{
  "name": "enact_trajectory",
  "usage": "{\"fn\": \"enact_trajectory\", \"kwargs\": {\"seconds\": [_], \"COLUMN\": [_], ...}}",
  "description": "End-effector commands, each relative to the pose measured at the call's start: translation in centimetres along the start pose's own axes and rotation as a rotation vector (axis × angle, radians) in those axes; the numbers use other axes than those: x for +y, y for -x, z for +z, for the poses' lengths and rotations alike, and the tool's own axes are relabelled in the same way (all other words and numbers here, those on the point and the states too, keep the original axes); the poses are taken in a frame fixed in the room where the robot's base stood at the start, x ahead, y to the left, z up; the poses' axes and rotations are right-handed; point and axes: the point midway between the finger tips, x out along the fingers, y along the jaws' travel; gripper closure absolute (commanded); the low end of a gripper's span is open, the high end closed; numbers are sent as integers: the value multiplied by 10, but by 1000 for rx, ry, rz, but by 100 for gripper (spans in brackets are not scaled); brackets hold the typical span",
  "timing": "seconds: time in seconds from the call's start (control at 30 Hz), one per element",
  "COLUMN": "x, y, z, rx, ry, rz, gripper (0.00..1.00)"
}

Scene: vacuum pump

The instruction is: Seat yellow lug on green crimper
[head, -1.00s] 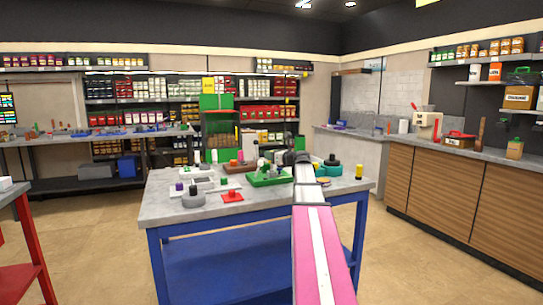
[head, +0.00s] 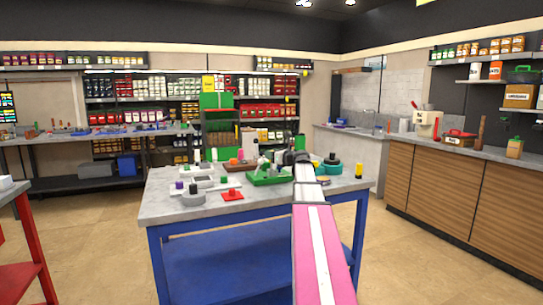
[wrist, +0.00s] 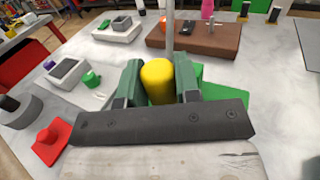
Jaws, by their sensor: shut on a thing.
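The yellow lug (wrist: 157,82) shows in the wrist view as a rounded yellow piece between the two green fingers of my gripper (wrist: 158,85). My gripper is shut on it. The green crimper (wrist: 215,94) lies behind and to the right of the lug in the wrist view, partly hidden by the right finger and the dark gripper body. In the head view the crimper (head: 268,178) is a green base with upright parts near the middle of the table. The lug's lower end is hidden, so I cannot tell whether it touches the crimper.
A brown block (wrist: 195,40) with fittings stands behind the crimper. A red piece (wrist: 50,143), a grey cylinder (wrist: 14,108) and a small green piece (wrist: 92,80) are to the left. A yellow-topped cylinder (head: 358,170) stands at the table's right end.

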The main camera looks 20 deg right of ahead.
Motion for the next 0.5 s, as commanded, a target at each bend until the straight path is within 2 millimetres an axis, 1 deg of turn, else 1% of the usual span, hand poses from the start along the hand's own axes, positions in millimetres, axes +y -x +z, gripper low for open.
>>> {"fn": "enact_trajectory", "kwargs": {"seconds": [0.23,0.5], "x": [0,0], "y": [0,0], "z": [0,-6], "rx": [0,0], "ry": [0,0], "rz": [0,0], "gripper": [94,94]}}
